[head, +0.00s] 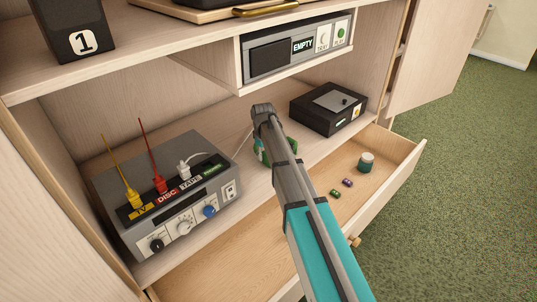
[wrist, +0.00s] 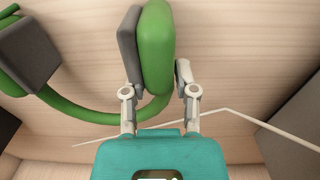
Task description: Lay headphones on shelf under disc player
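The green headphones (head: 262,152) are at the middle of the lower cabinet shelf (head: 228,160), largely hidden by my arm in the head view. In the wrist view, one green ear cup (wrist: 154,50) with a grey cushion is between the fingers of my gripper (wrist: 157,78). The fingers appear to press on both sides of it; the left fingertip is hidden. The band curves left to the other ear cup (wrist: 30,52). Whether the headphones touch the shelf is unclear. A grey player with an EMPTY display (head: 298,47) sits in a raised compartment above the shelf.
A grey switch box (head: 165,190) with yellow, red and white plugs stands left on the shelf. A black box (head: 328,108) stands right. A white cable (wrist: 225,111) crosses near my gripper. The open drawer (head: 388,175) below holds a small jar (head: 366,162) and small pieces.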

